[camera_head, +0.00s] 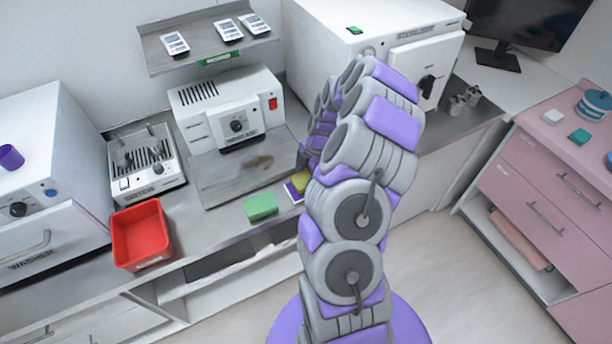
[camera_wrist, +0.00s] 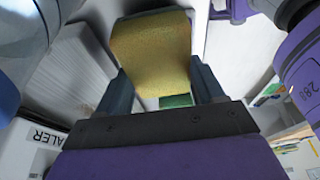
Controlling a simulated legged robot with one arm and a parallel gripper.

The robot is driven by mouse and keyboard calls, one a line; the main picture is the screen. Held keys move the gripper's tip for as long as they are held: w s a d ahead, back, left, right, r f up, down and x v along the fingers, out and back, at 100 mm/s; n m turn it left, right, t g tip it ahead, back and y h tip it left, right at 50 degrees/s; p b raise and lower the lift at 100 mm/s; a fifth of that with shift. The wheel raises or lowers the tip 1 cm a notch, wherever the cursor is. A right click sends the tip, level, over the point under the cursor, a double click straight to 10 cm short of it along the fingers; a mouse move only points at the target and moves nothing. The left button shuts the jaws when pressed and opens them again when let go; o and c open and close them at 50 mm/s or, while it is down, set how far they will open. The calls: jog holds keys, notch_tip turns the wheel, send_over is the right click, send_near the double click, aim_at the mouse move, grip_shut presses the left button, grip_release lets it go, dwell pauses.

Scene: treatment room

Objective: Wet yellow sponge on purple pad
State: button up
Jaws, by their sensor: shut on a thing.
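The yellow sponge (camera_wrist: 152,45) is between the two fingers of my gripper (camera_wrist: 160,75) in the wrist view, and the gripper is shut on it. In the head view a small part of the yellow sponge (camera_head: 304,183) shows beside my arm, over or on the purple pad (camera_head: 292,191) at the counter's front edge. The pad is mostly hidden, and I cannot tell whether the sponge touches it. My arm hides the gripper in the head view.
A green sponge (camera_head: 261,206) lies just left of the pad. A red bin (camera_head: 141,235) stands further left on the counter. The sealer (camera_head: 228,108) and a large white sterilizer (camera_head: 330,50) stand behind. A pink cabinet (camera_head: 545,185) is at the right.

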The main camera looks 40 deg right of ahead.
aim_at(297, 184)
jog(key=shift+a+r, duration=0.2)
jog(key=shift+a, duration=0.55)
jog(key=shift+a+r, duration=0.15)
jog(key=shift+a, duration=0.6)
jog(key=shift+d+r, duration=0.9)
jog(key=shift+d, duration=0.3)
jog(key=shift+r, duration=0.3)
jog(key=a+r, duration=0.2)
jog(key=shift+r, duration=0.4)
jog(key=shift+d+r, duration=0.2)
jog(key=shift+r, duration=0.35)
jog(key=shift+d+r, duration=0.1)
jog(key=shift+d, duration=0.6)
jog(key=shift+a+r, duration=0.1)
jog(key=shift+a, duration=0.65)
